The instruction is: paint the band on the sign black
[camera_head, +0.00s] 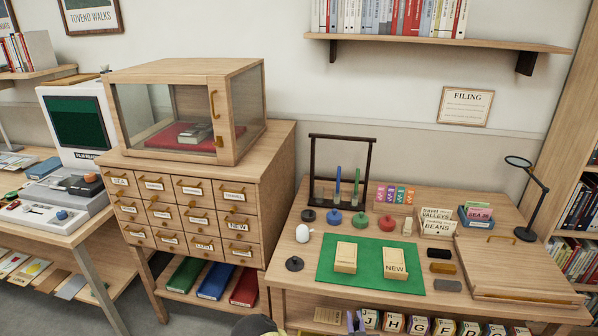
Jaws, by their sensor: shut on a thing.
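I cannot tell which thing is the sign with the band. A framed FILING notice (465,106) hangs on the wall, and no painted band shows on it. White lettered cards (436,223) reading VALLEYS and BEANS stand at the back of the right table. A dark rack (313,170) holds a blue-handled tool (338,181) and a green-handled tool (357,181) upright. Black (308,215), blue (333,217), green (360,218) and red (386,223) round knobbed things stand in a row before it.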

